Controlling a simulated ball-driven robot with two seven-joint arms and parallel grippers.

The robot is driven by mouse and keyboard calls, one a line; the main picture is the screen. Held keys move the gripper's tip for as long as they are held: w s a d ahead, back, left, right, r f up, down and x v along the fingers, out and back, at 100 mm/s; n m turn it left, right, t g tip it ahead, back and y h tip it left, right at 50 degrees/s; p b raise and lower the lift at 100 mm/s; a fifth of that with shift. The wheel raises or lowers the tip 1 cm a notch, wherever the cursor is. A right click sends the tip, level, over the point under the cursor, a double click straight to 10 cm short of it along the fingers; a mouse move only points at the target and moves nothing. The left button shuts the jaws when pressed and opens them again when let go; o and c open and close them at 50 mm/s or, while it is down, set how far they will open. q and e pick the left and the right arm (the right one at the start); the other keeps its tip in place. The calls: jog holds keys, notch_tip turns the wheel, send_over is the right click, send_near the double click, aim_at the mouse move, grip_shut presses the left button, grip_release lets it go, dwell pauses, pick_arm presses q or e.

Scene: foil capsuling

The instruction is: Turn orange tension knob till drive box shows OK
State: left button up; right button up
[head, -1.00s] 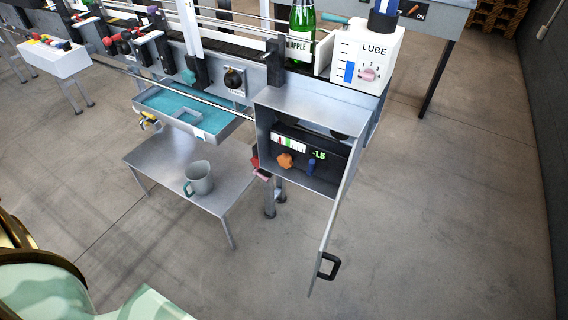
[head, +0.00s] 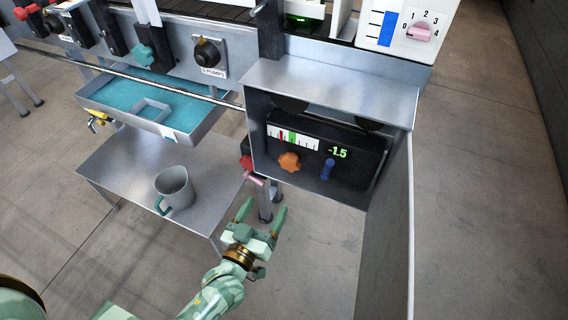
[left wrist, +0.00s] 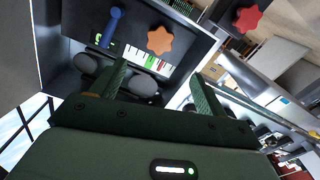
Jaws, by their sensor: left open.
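The orange tension knob (head: 290,162) sits on the front of the black drive box (head: 335,148) inside an open metal cabinet. The drive box display (head: 338,153) reads -1.5 in green. A scale (head: 293,138) with red and green bands is above the knob. My left gripper (head: 262,216) is open and empty, below and left of the knob, apart from it. In the left wrist view the orange knob (left wrist: 160,40) is beyond the open fingers (left wrist: 160,88). My right gripper is not in view.
The cabinet door (head: 411,230) stands open at the right. A blue lever (head: 328,168) is beside the orange knob, and a red knob (head: 247,163) is outside the cabinet's left wall. Floor below the cabinet is clear.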

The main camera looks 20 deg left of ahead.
aim_at(288, 166)
pick_arm(q)
jog(key=w+b, duration=0.1)
jog(key=w, duration=0.3)
jog(key=w+b, duration=0.2)
jog(key=w, duration=0.3)
jog(key=w+b, duration=0.1)
jog(key=w, duration=0.3)
jog(key=shift+w+d+f+b, duration=0.2)
jog(key=shift+f+b, duration=0.1)
jog(key=shift+b, duration=0.1)
jog(key=shift+w+r, duration=0.2)
jog(key=shift+w, duration=0.35)
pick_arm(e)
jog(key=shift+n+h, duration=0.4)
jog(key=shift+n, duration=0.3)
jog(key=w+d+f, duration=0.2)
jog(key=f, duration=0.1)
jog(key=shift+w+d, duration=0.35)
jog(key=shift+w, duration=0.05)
pick_arm(q)
jog(key=c, duration=1)
